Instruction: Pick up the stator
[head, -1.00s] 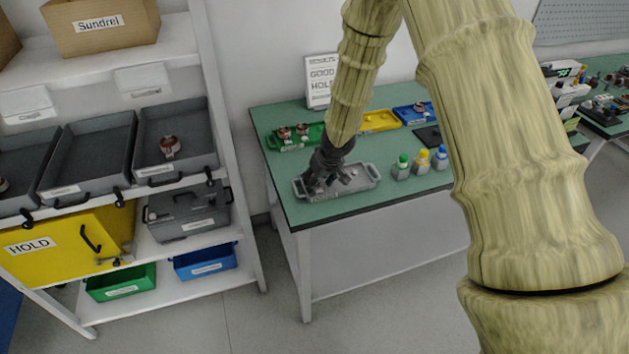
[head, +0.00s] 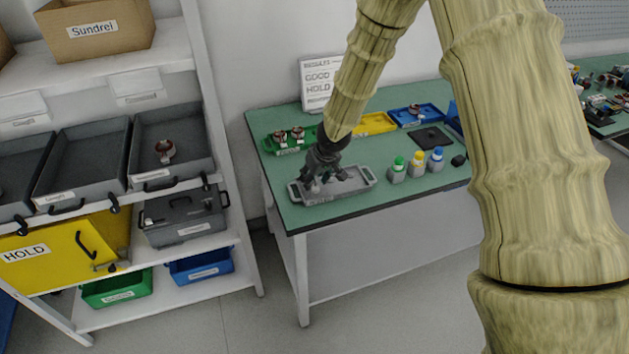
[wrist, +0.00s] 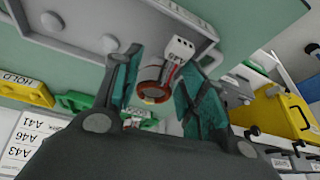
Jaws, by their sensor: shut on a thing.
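In the wrist view, a stator (wrist: 153,93) with a copper-coloured ring sits between the two dark teal fingers of my gripper (wrist: 157,78). My gripper is shut on it. In the head view, my gripper (head: 327,183) points down over the grey tray (head: 362,185) at the near left of the green-topped table. The held stator cannot be made out there among the fingers. Whether it is clear of the tray is hard to tell.
A green tray (head: 271,147) with two stators, a yellow tray (head: 374,124) and a blue tray (head: 421,116) stand at the back. Small bottles (head: 418,165) stand right of the grey tray. A shelf rack (head: 215,120) with bins is at left; one grey bin (head: 190,167) holds a stator.

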